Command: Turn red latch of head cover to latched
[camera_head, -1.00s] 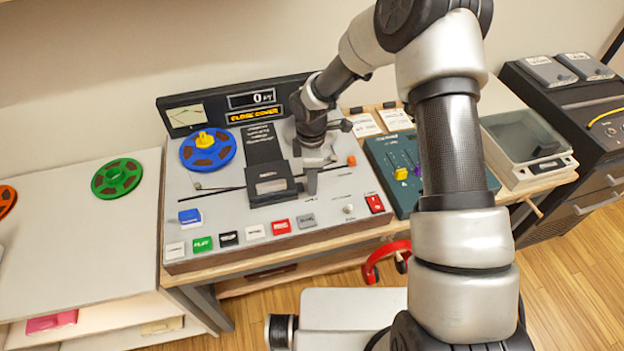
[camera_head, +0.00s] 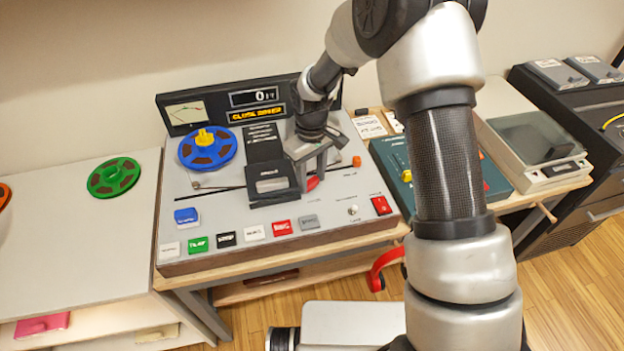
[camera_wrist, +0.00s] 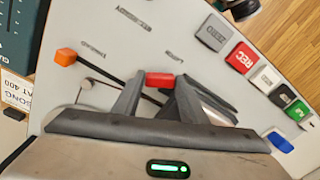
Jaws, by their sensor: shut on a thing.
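The black head cover (camera_head: 268,198) lies flat on the tape deck, just left of my gripper. The small red latch (camera_head: 312,183) shows at the cover's right edge, beside my gripper (camera_head: 306,178). In the wrist view, the red latch (camera_wrist: 159,79) sits between the two grey fingertips of my gripper (camera_wrist: 158,88). My gripper is shut on it. Part of the latch is hidden by the fingers, so its exact angle is unclear. The display (camera_head: 257,106) at the back of the deck shows lit orange text.
A blue reel (camera_head: 222,155) sits left of the cover. Several push buttons (camera_head: 254,233) line the deck's front, and an orange knob (camera_head: 357,161) stands to the right. A teal mixer (camera_head: 395,170) is further right. A green reel (camera_head: 116,178) lies on the left table.

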